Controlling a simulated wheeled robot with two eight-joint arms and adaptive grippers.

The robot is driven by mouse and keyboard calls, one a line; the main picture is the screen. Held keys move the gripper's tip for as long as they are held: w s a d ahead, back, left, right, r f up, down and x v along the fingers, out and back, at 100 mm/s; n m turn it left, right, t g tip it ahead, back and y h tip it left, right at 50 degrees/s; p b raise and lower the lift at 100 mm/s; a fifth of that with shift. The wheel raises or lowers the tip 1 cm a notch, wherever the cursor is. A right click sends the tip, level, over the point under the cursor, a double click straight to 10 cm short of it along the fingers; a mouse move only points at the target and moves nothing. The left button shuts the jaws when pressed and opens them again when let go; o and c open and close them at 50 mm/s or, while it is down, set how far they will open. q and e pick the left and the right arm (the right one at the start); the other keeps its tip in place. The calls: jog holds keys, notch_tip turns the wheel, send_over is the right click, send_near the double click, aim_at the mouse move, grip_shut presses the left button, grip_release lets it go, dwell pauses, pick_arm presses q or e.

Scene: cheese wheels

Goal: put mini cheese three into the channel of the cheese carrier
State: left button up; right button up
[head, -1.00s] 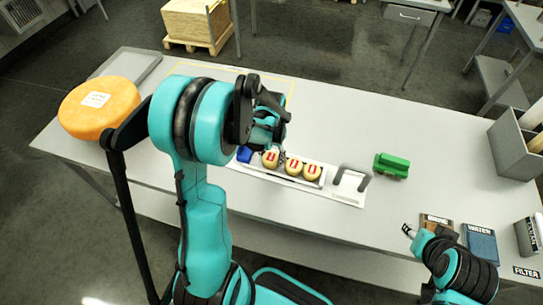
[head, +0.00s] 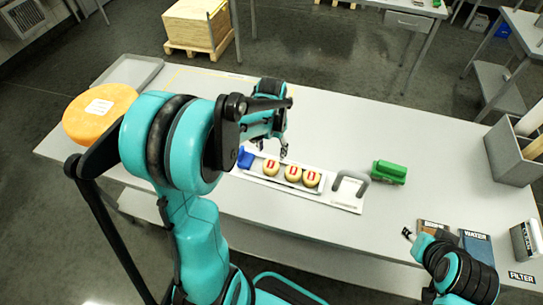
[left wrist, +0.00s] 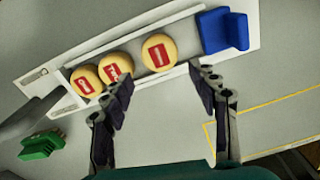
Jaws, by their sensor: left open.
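The white cheese carrier (head: 340,203) lies on the table. Three small yellow cheeses with red labels, the left (head: 271,167), middle (head: 293,173) and right (head: 311,180), sit in a row in its channel. I cannot read which is mini cheese three. In the left wrist view, the cheese nearest the blue block (left wrist: 159,52) is a little apart from the other two, which sit close together. My left gripper (head: 284,146) is open and empty beside the carrier; its fingers (left wrist: 158,80) point toward the channel. My right gripper (head: 407,233) is small in view near the table's front.
A blue block (left wrist: 223,30) sits at one carrier end, a grey handle (head: 352,180) at the other. A green object (head: 390,172) lies to the right. A large orange cheese wheel (head: 100,112) is at the left, a grey bin (head: 510,155) at the right. Table beyond the carrier is clear.

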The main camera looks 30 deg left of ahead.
pick_arm(q)
jog(key=s+d+r+t, duration=0.7)
jog(key=s+d+r, duration=0.3)
jog(key=s+r, duration=0.1)
jog(key=shift+s+d+p, duration=0.2)
jog(key=shift+d+p, duration=0.1)
jog(key=shift+p, duration=0.05)
notch_tip(320, 180, down, 7)
jog(key=b, duration=0.7)
jog(key=shift+f, duration=0.2)
